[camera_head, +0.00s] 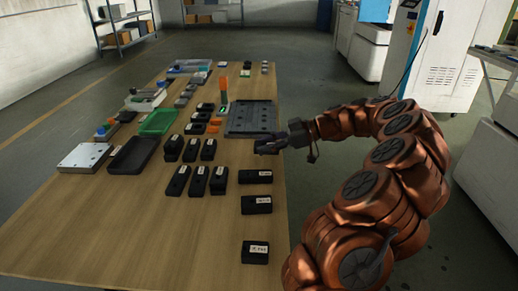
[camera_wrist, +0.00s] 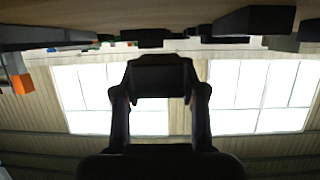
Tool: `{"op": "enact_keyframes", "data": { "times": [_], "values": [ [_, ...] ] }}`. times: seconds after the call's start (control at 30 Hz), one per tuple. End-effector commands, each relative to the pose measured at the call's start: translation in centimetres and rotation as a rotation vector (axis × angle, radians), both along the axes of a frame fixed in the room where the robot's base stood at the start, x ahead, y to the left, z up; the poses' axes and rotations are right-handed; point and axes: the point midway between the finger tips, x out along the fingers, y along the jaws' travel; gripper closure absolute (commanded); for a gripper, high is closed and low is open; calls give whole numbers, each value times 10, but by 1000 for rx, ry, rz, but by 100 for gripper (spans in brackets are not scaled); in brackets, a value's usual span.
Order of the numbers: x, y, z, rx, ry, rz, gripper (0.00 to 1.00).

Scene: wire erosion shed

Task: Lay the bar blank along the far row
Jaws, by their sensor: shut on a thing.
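My gripper (camera_head: 284,141) is at the right edge of the wooden table, near the front of the grey tray. It is shut on a dark bar blank (camera_head: 267,147), which shows a small pale mark. In the wrist view the bar blank (camera_wrist: 160,80) sits dark between the two fingers of my gripper (camera_wrist: 160,100). Whether it touches the table is hard to tell. Black labelled blocks stand in a far row (camera_head: 191,150) and a nearer row (camera_head: 198,181) left of my gripper.
Black blocks (camera_head: 257,204) lie along the table's right edge, with another (camera_head: 255,251) nearer. A grey tray (camera_head: 252,131) lies just behind my gripper. A green tray (camera_head: 158,122), a dark tray (camera_head: 133,156) and a silver plate (camera_head: 84,157) are at left. The front left table (camera_head: 110,230) is bare.

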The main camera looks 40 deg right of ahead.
Motion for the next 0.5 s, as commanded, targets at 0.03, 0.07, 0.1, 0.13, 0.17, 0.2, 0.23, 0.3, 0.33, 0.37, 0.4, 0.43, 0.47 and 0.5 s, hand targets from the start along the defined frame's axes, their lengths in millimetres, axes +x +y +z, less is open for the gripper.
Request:
{"op": "enact_keyframes", "data": {
  "times": [0.03, 0.07, 0.1, 0.13, 0.17, 0.2, 0.23, 0.3, 0.33, 0.37, 0.4, 0.43, 0.47, 0.5],
  "values": [
    [7, 0, 0, -1, 0, 1, 100],
    [10, 1, 0, 0, 0, 1, 100],
    [14, 1, 0, 1, -1, 2, 100],
    [15, 1, -1, 1, -1, 2, 100],
    [17, 1, -1, 2, -1, 1, 100],
    [18, 1, -1, 2, -1, 1, 100],
    [19, 1, -1, 2, -1, 1, 100],
    [20, 1, -1, 2, -1, 1, 100],
    [21, 1, -1, 3, -2, 1, 100],
    [22, 1, -1, 3, -2, 1, 100],
    [24, 1, -2, 3, -1, 1, 100],
    [26, 1, -2, 2, 0, 1, 100],
    [28, 1, -2, 2, 0, 1, 100],
    [31, 1, -3, 1, 1, 1, 100]
  ]
}}
